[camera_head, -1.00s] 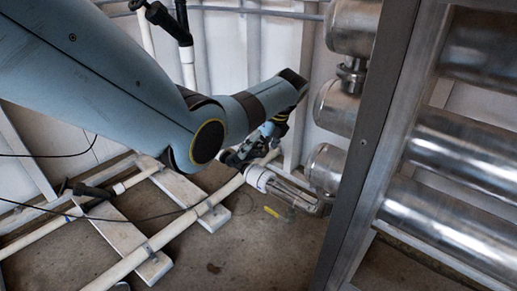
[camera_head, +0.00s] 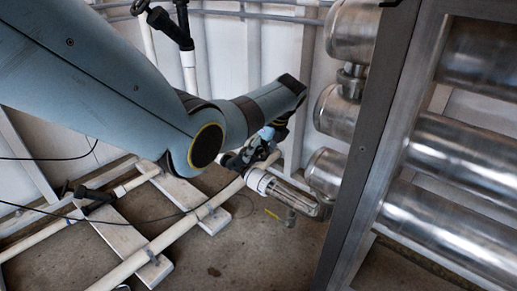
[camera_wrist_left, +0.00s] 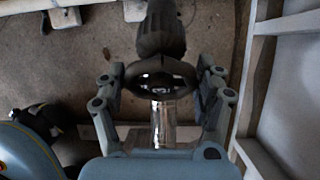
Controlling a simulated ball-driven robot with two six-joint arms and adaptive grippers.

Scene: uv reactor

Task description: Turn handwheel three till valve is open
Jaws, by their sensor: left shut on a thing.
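A black handwheel (camera_wrist_left: 150,88) sits between the two fingers of my left gripper (camera_wrist_left: 161,72) in the left wrist view. The fingers stand on either side of its rim and are shut on it. A dark valve body (camera_wrist_left: 160,30) lies beyond the wheel, and a shiny metal stem or pipe (camera_wrist_left: 164,125) shows on the near side. In the head view my left gripper (camera_head: 252,150) is low by the white pipe, and my own arm partly hides it. The wheel cannot be made out there. Whether the valve is open cannot be told. My right gripper is not in view.
Steel cylinders (camera_head: 465,150) in a metal frame (camera_head: 375,150) stand at the right. A clear tube fitting (camera_head: 290,192) is close to the gripper. White pipes (camera_head: 170,236) on low supports cross the floor. Another black valve (camera_head: 168,24) is at upper left.

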